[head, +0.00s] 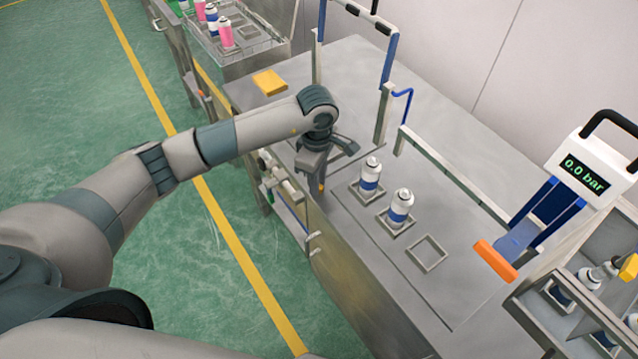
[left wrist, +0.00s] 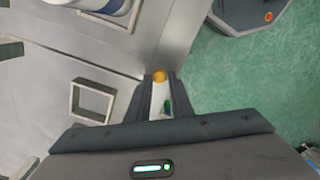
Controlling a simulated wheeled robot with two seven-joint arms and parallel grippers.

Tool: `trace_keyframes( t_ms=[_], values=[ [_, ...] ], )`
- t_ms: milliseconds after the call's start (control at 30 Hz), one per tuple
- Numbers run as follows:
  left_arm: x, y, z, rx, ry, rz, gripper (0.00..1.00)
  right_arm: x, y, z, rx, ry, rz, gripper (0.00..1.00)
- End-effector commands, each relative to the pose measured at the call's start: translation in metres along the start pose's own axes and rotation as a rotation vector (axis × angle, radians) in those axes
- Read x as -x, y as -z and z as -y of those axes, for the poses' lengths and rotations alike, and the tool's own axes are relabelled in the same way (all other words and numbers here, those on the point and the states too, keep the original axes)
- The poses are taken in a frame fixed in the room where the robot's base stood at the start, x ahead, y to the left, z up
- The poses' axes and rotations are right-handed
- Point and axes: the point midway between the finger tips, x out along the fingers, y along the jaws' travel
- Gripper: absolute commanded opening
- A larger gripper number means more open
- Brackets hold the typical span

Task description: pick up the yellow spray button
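The yellow spray button (left wrist: 159,76) is small and round and sits between the fingertips of my left gripper (left wrist: 160,84) in the left wrist view. Its sides are against both fingers, with no clear gap. In the head view my left gripper (head: 315,168) points down over the front edge of the steel table, and a bit of the yellow button (head: 321,187) shows below its fingers. The gripper hides the rest of the button there. My right gripper is in neither view.
Two white and blue cans (head: 370,174) (head: 400,206) stand in square holders right of my gripper, beside an empty square holder (head: 427,254). A yellow block (head: 269,82) lies farther back. A pressure gauge unit (head: 590,170) stands at the right.

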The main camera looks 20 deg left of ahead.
Motion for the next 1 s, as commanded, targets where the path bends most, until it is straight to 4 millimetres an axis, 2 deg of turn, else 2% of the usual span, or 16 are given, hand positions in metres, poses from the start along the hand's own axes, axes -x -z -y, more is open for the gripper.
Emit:
trace_keyframes(
  t_ms=[467,567,1000],
  values=[
    [-0.0018,0.0002,-0.0002,0.0,-0.001,0.0,0.2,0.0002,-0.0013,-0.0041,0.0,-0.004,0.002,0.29],
    [-0.0017,0.0003,-0.0002,0.0,-0.001,0.0,0.01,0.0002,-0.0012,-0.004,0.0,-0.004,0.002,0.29],
    [-0.0014,0.0004,-0.0003,0.0,-0.001,0.0,0.0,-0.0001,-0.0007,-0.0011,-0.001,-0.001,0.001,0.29]
  ],
)
